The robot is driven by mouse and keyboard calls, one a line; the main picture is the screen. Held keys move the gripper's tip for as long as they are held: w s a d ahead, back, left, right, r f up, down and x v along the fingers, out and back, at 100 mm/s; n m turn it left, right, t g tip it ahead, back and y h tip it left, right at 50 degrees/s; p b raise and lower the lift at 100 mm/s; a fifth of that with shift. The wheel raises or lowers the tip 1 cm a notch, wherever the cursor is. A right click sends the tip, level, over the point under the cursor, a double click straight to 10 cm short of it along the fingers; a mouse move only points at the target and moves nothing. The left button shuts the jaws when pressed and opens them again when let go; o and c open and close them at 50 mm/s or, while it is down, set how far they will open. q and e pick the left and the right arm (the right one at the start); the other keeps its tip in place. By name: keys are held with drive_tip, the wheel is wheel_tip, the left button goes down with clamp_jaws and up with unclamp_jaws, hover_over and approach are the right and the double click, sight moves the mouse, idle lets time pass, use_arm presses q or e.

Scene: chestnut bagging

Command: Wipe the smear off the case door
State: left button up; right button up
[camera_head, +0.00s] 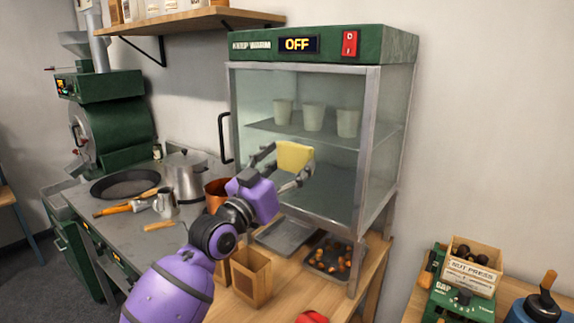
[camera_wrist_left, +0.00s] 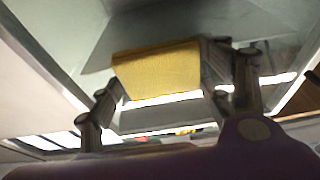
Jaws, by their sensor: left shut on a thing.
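The green warming case (camera_head: 300,46) stands at centre with its display reading OFF. Its framed glass door (camera_head: 333,190) faces me and looks shut, with a black handle (camera_head: 224,138) on the left. My left gripper (camera_head: 289,161) is shut on a yellow sponge (camera_head: 295,155), held in front of the door's middle. The sponge also shows between the fingers in the left wrist view (camera_wrist_left: 157,70), with glass behind it. I cannot tell whether the sponge touches the glass. I cannot make out a smear; the sponge and gripper hide part of the pane. My right gripper is not in view.
Pale cups (camera_head: 313,117) stand on the shelf inside the case. Below are an empty tray (camera_head: 285,237), a tray of chestnuts (camera_head: 326,262) and an open brown box (camera_head: 252,278). A steel pot (camera_head: 187,178) and dark pan (camera_head: 125,184) are left; a nut-press box (camera_head: 470,268) is right.

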use_arm(q)
drive_tip(key=shift+w+d, duration=0.35)
drive_tip(key=shift+w, duration=0.1)
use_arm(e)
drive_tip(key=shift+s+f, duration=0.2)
use_arm(q)
drive_tip(key=shift+s+d, duration=0.1)
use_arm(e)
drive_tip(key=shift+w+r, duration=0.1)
use_arm(q)
drive_tip(key=shift+s+d+r+p, duration=0.3)
drive_tip(key=shift+s+d+p, duration=0.4)
drive_tip(key=shift+d, duration=0.25)
drive_tip(key=shift+s+d+f, duration=0.2)
drive_tip(key=shift+s+d, duration=0.15)
drive_tip(key=shift+d, duration=0.25)
drive_tip(key=shift+o, duration=0.2)
drive_tip(key=shift+w+a+f, duration=0.25)
drive_tip(key=shift+w+a, duration=0.3)
drive_tip(key=shift+a, duration=0.1)
drive_tip(key=shift+w+a+b, duration=0.35)
drive_tip(key=shift+w+a, duration=0.1)
drive_tip(key=shift+a, duration=0.15)
drive_tip(key=shift+w+a+r, duration=0.15)
drive_tip(key=shift+w+a, duration=0.05)
drive_tip(key=shift+a, duration=0.2)
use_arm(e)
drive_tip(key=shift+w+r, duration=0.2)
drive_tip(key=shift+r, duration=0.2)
